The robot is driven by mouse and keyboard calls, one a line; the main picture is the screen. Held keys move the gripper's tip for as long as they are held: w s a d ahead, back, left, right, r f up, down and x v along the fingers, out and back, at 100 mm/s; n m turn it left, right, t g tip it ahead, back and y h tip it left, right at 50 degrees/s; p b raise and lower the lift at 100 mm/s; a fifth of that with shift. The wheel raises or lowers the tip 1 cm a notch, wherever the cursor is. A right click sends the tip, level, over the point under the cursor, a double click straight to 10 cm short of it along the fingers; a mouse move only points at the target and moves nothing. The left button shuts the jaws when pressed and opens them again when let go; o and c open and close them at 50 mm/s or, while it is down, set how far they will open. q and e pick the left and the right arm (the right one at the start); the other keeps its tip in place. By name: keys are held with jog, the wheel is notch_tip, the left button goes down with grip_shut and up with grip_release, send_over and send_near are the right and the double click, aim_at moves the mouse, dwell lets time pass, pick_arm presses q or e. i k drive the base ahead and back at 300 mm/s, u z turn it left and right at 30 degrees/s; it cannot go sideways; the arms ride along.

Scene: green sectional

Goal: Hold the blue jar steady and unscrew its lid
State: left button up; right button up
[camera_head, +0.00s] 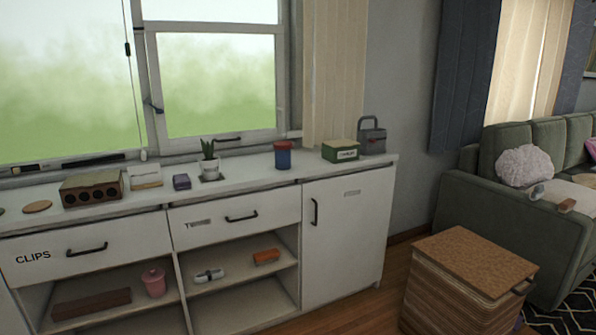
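The blue jar (283,158) stands upright on the white counter, a little right of its middle. Its red lid (283,145) sits on top of it. Neither of my grippers shows in the head view, and nothing is touching the jar.
The white cabinet counter (245,177) runs below the window. Left of the jar are a potted plant (209,160) and a small purple box (181,181); right are a green-yellow box (341,150) and a grey handled container (371,136). A wooden crate (470,275) stands on the floor.

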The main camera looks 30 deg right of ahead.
aim_at(282, 161)
jog(key=z, duration=1.75)
jog(key=i, duration=1.25)
jog(key=u, duration=0.3)
jog(key=i, duration=1.15)
jog(key=u, duration=0.95)
